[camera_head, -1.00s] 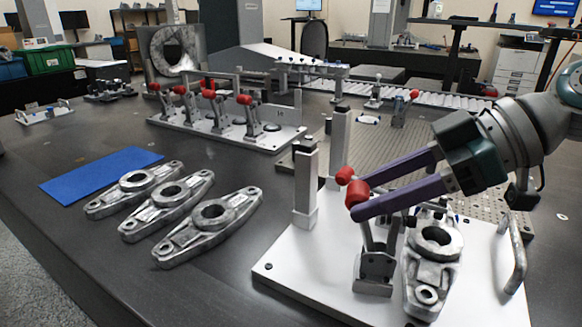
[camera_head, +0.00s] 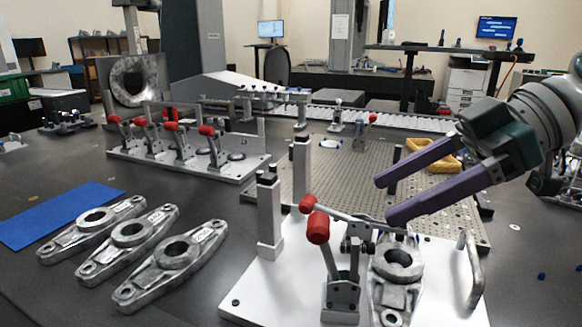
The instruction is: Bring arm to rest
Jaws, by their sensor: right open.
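My right gripper (camera_head: 383,198) is at the right, with its two purple fingers apart and nothing between them. It hovers above and to the right of the red-handled toggle clamps (camera_head: 342,262) on a white fixture plate (camera_head: 268,290). The fingers are clear of the red knobs. A grey metal casting with a round bore (camera_head: 397,272) sits on that plate beside the clamps. My left gripper is not in the view.
Several similar castings (camera_head: 130,235) lie on the dark table at left, near a blue mat (camera_head: 55,213). Another clamp fixture (camera_head: 190,165) stands behind. A perforated plate (camera_head: 345,180) with a yellow part (camera_head: 432,156) lies beyond. A metal handle (camera_head: 470,270) rises at the fixture's right.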

